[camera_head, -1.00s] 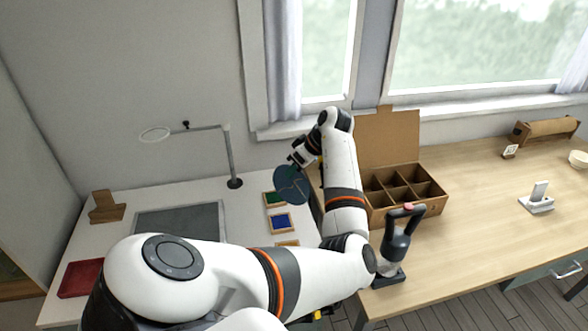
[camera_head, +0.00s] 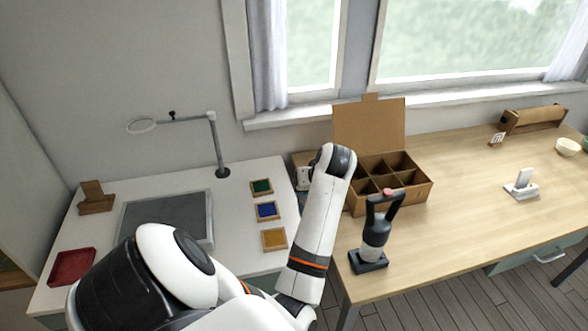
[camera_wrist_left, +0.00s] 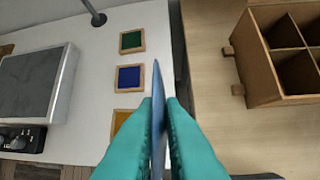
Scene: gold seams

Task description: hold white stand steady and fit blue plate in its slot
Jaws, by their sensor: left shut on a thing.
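The white stand (camera_head: 521,185) stands on the wooden table at the right in the head view; its slot is too small to make out. The blue plate (camera_wrist_left: 156,82) shows edge-on in the left wrist view, as a thin upright dark-blue sliver. My left gripper (camera_wrist_left: 159,108), with teal fingers, is shut on it, a finger on each side. In the head view my arm mostly hides gripper and plate. My right gripper is not in view.
An open cardboard box (camera_head: 408,194) with compartments and a black handled tool (camera_head: 375,232) stand on the wooden table (camera_head: 450,220), between my left arm and the stand. Green, blue and yellow tiles lie on the white desk (camera_head: 232,185). A bowl (camera_head: 568,147) is at the far right.

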